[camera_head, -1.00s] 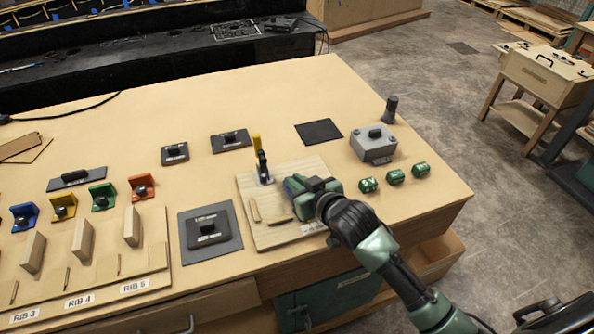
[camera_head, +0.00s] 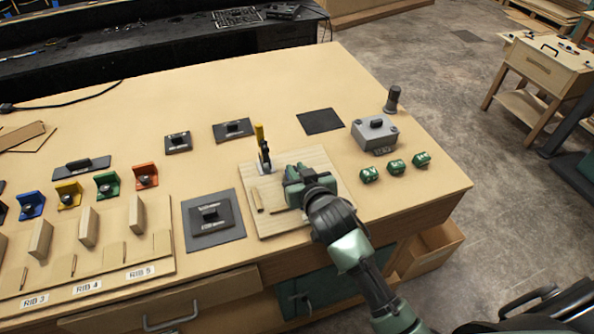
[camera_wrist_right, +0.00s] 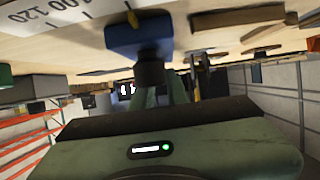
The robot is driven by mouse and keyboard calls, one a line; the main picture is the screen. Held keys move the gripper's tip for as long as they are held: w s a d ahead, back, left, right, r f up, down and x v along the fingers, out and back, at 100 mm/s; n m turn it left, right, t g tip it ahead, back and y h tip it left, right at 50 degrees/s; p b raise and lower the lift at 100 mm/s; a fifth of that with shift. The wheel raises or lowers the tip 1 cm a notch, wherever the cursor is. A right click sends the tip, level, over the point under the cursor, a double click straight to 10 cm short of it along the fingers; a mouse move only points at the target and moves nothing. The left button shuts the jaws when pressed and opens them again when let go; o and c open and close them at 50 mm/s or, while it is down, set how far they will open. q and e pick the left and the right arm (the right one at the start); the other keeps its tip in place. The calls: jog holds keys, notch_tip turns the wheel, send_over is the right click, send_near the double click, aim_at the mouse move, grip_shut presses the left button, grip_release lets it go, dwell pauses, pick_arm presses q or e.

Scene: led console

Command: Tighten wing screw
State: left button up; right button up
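My right gripper (camera_head: 296,182) is low over a light wooden board (camera_head: 316,160) near the table's front edge. In the right wrist view, a blue block (camera_wrist_right: 138,37) with a dark knob-like part (camera_wrist_right: 150,72) is at the gripper's green fingers (camera_wrist_right: 162,92). The fingers reach the dark part, but I cannot tell whether they are shut on it. The gripper hides this spot in the head view. Red (camera_head: 145,170), green (camera_head: 105,181), yellow (camera_head: 68,188) and blue (camera_head: 30,199) brackets with dark knobs stand at the left. My left gripper is not in view.
A yellow-handled clamp (camera_head: 262,148) stands at the board's back edge. A dark pad (camera_head: 213,220) lies left of the board. Several green blocks (camera_head: 396,167) and a grey box (camera_head: 375,133) are to the right. Upright wooden ribs (camera_head: 137,214) stand at left.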

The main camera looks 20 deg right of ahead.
jog(key=shift+o, duration=1.3)
jog(key=shift+s, duration=0.15)
jog(key=shift+s, duration=0.35)
jog(key=b+v, duration=0.1)
jog(key=v, duration=0.6)
jog(key=shift+w+r, duration=0.1)
jog(key=shift+r, duration=0.1)
jog(key=shift+f, duration=0.1)
